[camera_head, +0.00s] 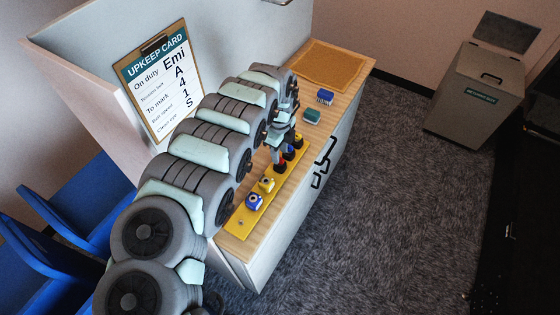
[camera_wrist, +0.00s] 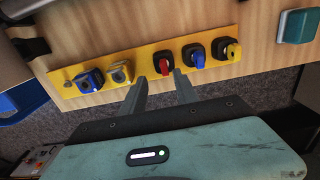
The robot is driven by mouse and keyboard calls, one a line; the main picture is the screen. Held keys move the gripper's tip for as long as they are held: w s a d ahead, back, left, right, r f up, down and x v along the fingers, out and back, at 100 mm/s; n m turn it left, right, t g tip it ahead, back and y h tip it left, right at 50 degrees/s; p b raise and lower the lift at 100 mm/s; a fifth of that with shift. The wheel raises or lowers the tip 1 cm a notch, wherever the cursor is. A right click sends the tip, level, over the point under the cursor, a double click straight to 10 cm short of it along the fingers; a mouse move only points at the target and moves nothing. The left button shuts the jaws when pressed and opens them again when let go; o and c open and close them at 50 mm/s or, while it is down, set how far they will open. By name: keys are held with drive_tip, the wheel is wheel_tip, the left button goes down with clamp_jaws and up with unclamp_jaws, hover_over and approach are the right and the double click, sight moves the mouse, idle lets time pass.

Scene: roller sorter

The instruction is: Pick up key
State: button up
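A yellow strip (camera_head: 253,217) lies on the wooden counter top and also shows in the wrist view (camera_wrist: 140,65). In the wrist view it carries a red key-like piece (camera_wrist: 164,66), a blue one (camera_wrist: 200,61) and a yellow one (camera_wrist: 232,51), each on a black base. Blue (camera_wrist: 90,80) and yellow (camera_wrist: 120,72) lock-like blocks sit at its left. My gripper (camera_wrist: 161,77) is open, its two fingers apart near the red piece, with nothing seen between them. In the head view my gripper (camera_head: 277,155) hangs over the strip, partly hiding the pieces.
A teal box (camera_head: 311,116) and a blue box (camera_head: 325,97) sit farther along the counter, before a tan mat (camera_head: 328,66). An upkeep card (camera_head: 160,80) stands on the left panel. A lidded bin (camera_head: 478,98) stands right, across open carpet.

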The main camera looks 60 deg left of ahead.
sight(281, 158)
drive_tip(key=shift+w+a+f, duration=0.15)
drive_tip(key=shift+a+f, duration=0.05)
drive_tip(key=shift+f, duration=0.55)
drive_tip(key=shift+w+a+f, duration=0.15)
drive_tip(key=shift+f, duration=0.6)
drive_tip(key=shift+s+f, duration=0.1)
drive_tip(key=shift+f, duration=1)
drive_tip(key=shift+c, duration=0.4)
clamp_jaws()
